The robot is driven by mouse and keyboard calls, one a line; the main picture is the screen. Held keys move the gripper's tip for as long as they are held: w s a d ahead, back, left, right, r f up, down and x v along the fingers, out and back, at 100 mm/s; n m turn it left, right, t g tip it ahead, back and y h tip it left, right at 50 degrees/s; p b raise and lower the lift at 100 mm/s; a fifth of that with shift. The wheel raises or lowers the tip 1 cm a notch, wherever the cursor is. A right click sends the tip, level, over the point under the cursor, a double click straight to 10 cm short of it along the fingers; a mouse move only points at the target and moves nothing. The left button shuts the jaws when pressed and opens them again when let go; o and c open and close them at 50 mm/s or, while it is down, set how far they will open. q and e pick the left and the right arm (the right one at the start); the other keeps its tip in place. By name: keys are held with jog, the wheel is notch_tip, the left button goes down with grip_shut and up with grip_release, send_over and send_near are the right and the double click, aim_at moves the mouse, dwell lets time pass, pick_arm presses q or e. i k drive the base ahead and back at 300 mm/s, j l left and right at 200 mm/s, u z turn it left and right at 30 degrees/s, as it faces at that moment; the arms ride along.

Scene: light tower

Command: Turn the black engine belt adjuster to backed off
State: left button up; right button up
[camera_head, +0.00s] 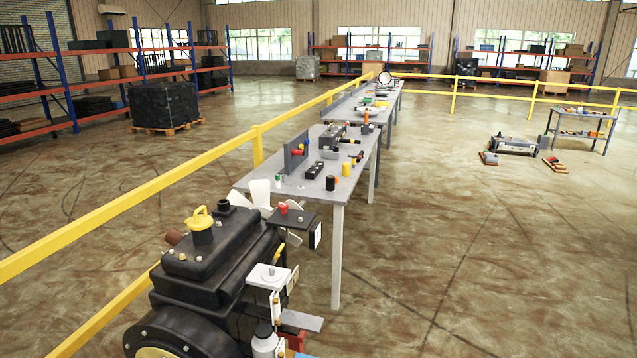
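A black engine (225,260) stands at the lower left, close to me. It has a yellow cap (201,222) on top and a white fan (262,192) at its far end. A dark bracket (291,221) with a red knob sticks out to the right near the fan. A light grey plate (268,276) sits on the engine's near right side. I cannot tell which part is the black belt adjuster or how it is turned. Neither of my grippers is in view.
Grey workbenches (262,179) with tools and parts run away behind the engine. A yellow railing (150,198) runs along their left side. A low grey cart (515,147) and a small table (582,132) stand at the right. The floor (460,260) right of the engine is clear.

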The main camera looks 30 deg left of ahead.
aim_at(281, 206)
jog(key=i, duration=0.65)
jog(key=i+u, duration=0.15)
jog(key=i, duration=0.45)
jog(key=i+l, duration=0.2)
jog(key=i, duration=0.45)
jog(key=i+l+u, duration=0.15)
jog(key=i, duration=0.5)
